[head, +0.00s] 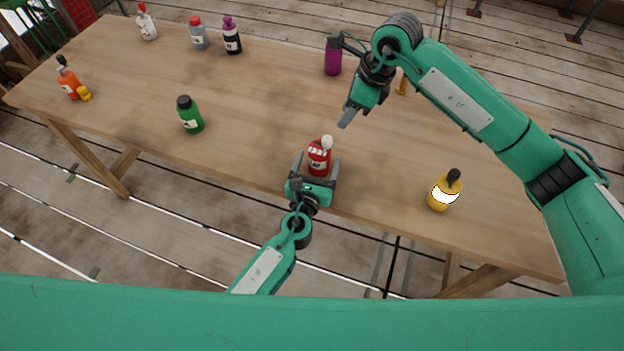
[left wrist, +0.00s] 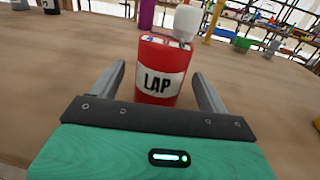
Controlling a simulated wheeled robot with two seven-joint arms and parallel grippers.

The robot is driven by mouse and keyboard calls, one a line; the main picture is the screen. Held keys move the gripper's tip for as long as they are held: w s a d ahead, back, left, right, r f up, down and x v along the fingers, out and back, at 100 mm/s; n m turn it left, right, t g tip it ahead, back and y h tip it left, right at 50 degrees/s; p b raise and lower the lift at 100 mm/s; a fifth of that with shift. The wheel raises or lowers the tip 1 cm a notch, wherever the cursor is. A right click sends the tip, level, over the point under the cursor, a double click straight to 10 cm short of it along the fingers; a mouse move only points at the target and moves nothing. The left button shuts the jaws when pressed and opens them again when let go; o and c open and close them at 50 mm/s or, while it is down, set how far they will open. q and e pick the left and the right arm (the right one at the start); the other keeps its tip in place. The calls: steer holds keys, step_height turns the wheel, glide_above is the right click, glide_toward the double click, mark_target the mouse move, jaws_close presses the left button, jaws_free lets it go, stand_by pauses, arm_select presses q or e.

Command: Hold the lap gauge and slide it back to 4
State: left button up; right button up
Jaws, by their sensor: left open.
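The lap gauge (head: 319,160) is a red bottle-like body with a white top piece, standing upright near the table's front edge. In the left wrist view the gauge (left wrist: 160,72) shows a white band reading "LAP", and its white top sits toward the right. My left gripper (head: 319,165) is open, with one finger on each side of the gauge. In the left wrist view the fingers (left wrist: 160,82) stand apart from its sides. My right gripper (head: 346,117) hangs above the table behind the gauge; its finger opening is not clear. No number 4 is readable.
On the wooden table (head: 265,110), a yellow bottle (head: 439,194) stands to the right. A purple bottle (head: 333,58) is behind, near my right arm. A green bottle (head: 190,117) and an orange bottle (head: 69,82) are left. Several more stand at the back left.

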mark_target(321, 153)
arm_select(q)
steer(key=shift+x, duration=1.85)
steer(key=shift+c, duration=0.4)
